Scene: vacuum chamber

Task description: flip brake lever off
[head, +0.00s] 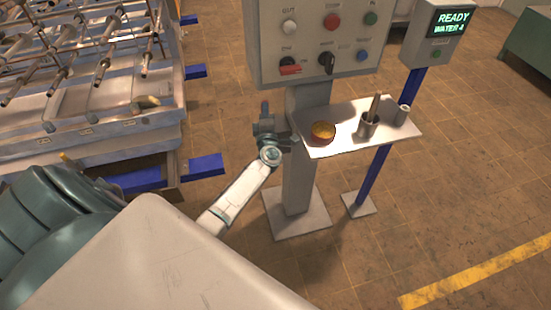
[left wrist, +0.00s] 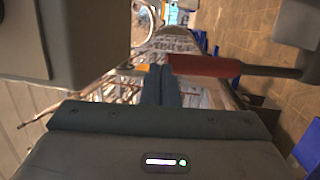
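In the left wrist view, a red grip (left wrist: 205,66) on a dark rod lies level across the upper right; it looks like the brake lever. My left gripper (left wrist: 161,82) has its two fingers together with nothing seen between them. Its tips are beside the left end of the red grip; I cannot tell whether they touch. In the head view my left gripper (head: 265,108) points up, left of the grey pedestal and below the control box. I cannot make out the lever clearly there. My right gripper is not in view.
A rack machine (head: 90,90) with blue beams stands left. A READY display (head: 452,20) stands right.

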